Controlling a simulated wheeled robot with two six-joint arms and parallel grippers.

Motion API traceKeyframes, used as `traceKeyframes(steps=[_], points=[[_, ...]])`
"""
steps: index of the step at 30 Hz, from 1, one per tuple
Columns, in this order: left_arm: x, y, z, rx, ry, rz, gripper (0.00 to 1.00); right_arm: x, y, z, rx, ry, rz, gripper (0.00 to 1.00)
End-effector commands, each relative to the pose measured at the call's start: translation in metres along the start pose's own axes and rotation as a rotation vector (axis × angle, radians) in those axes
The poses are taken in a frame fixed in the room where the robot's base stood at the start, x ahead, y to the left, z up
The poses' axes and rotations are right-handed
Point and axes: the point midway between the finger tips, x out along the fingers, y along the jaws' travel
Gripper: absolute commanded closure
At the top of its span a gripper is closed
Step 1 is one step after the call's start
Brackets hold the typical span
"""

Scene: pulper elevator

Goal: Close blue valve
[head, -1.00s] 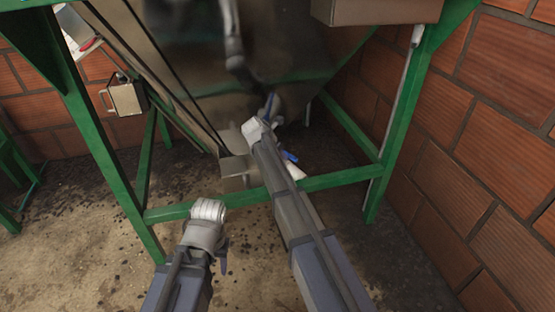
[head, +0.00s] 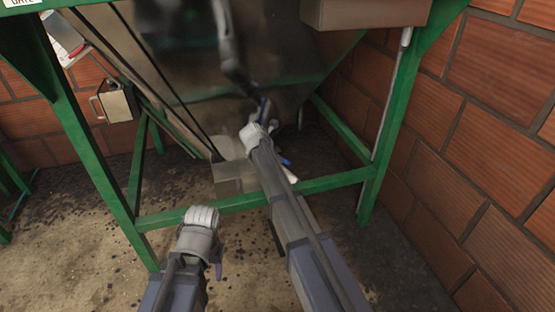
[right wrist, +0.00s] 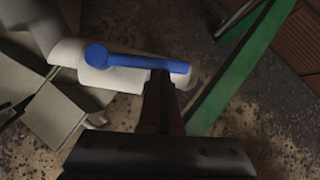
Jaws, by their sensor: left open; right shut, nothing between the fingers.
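The blue valve handle (right wrist: 135,62) lies roughly lengthwise along a white pipe (right wrist: 122,80) in the right wrist view, its round pivot end at the left. My right gripper (right wrist: 160,78) is shut and empty, its fingertips at the handle's right part; I cannot tell whether they touch. In the head view only a bit of blue (head: 285,161) and the pipe's white end (head: 290,176) show beside my right arm, which hides the rest. My left gripper (head: 218,268) is open, low at the front left, away from the valve, and mostly hidden by its wrist.
A green frame (head: 160,218) crosses in front of the valve, with legs left and right. A metal hopper (head: 180,50) slopes above it, with a metal box-shaped spout (head: 232,178) beside the pipe. A brick wall (head: 470,130) stands right.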

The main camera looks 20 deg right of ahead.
Motion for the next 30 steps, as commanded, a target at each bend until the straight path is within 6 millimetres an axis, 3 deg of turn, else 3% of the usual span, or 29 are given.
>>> traceKeyframes(steps=[14, 30], points=[[0.000, 0.000, 0.000, 0.000, 0.000, 0.000, 0.50, 0.013, -0.006, 0.017, -0.246, -0.001, 0.179, 1.00], [0.000, 0.000, 0.000, 0.000, 0.000, 0.000, 0.50, 0.039, 0.006, 0.054, -0.249, 0.000, 0.179, 1.00]])
